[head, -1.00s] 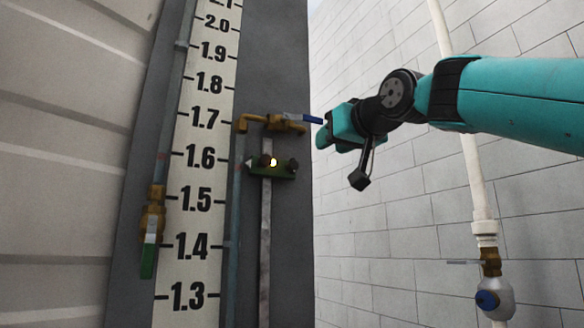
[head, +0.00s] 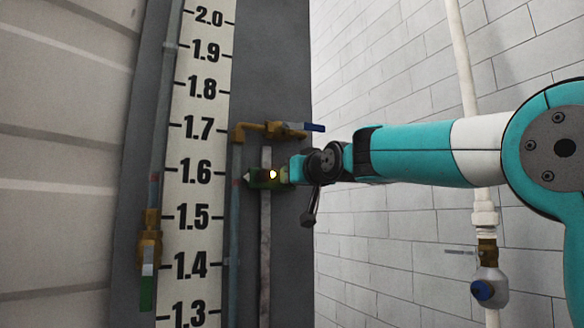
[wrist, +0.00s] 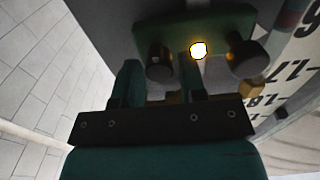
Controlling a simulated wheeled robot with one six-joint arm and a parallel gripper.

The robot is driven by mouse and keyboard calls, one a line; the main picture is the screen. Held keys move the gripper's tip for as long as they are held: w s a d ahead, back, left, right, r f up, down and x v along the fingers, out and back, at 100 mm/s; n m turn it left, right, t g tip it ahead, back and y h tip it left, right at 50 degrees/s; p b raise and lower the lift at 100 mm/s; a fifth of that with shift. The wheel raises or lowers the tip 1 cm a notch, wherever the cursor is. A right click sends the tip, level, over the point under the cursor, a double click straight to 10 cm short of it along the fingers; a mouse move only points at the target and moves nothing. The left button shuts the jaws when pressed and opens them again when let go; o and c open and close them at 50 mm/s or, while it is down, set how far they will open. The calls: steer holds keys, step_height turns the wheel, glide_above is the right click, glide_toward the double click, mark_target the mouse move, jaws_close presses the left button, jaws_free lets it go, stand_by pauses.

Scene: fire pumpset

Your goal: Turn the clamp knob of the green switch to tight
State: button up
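The green switch (head: 256,181) is a small green block with a lit yellow lamp, fixed to a grey vertical strip beside the level scale. In the wrist view the green switch (wrist: 215,22) shows two dark round knobs, with the lamp between them. My gripper (head: 289,172) is at the right end of the switch in the head view and hides the knob there. In the wrist view my gripper (wrist: 160,72) has its two fingers apart, with the left dark knob (wrist: 159,62) between them and small gaps visible. The right dark knob (wrist: 243,58) is outside the fingers.
A brass pipe with a blue-handled valve (head: 287,129) runs just above the switch. The white scale board (head: 196,150) stands to the left, with a green-handled brass valve (head: 149,250) beyond it. A white pipe (head: 465,80) runs down the brick wall at right.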

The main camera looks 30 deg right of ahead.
steer(key=shift+w, duration=0.8)
jaws_close()
